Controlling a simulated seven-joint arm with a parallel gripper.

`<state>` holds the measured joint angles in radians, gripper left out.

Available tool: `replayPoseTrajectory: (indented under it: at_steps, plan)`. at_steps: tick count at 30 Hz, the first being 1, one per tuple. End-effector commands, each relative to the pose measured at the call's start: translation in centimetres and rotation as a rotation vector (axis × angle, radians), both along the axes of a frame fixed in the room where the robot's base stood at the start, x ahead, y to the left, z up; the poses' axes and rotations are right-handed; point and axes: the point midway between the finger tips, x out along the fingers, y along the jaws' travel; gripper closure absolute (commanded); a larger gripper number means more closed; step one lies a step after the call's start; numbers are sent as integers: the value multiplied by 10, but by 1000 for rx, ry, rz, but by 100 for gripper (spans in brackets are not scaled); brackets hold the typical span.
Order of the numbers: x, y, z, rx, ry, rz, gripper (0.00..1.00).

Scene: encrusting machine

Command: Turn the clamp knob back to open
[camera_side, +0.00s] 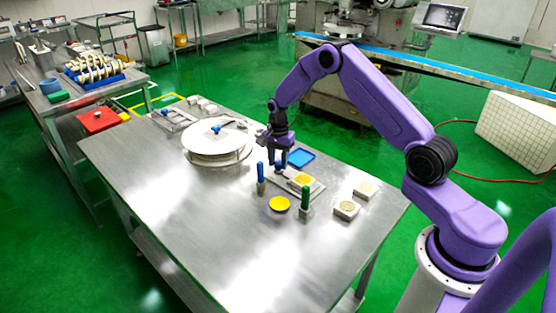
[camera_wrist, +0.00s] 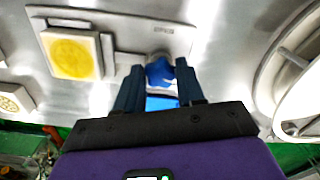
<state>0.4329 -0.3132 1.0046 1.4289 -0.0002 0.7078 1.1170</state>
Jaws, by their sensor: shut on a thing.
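The blue clamp knob (camera_wrist: 160,74) shows between my two fingertips in the wrist view, at the end of the metal clamp plate (camera_wrist: 120,18). My gripper (camera_wrist: 159,80) is shut on the knob, one dark finger on each side. In the side view my gripper (camera_side: 279,163) points down over the left end of the plate, and its fingers largely hide the knob. A pale block with a yellow round face (camera_wrist: 72,53) sits on the plate beside the knob; it also shows in the side view (camera_side: 302,180).
A blue tray (camera_side: 301,158) lies just behind the plate. A blue-handled tool (camera_side: 261,172), a green-handled tool (camera_side: 305,196) and a yellow dish (camera_side: 279,203) stand in front. A round white disc (camera_side: 217,136) is to the left. The table's front left (camera_side: 190,220) is clear.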

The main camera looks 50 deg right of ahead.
Motion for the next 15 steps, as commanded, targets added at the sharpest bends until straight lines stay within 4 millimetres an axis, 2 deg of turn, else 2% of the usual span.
replayPoseTrajectory:
  at_steps: [15]
  plan:
    - [-2,0,0,0,1,485,92]
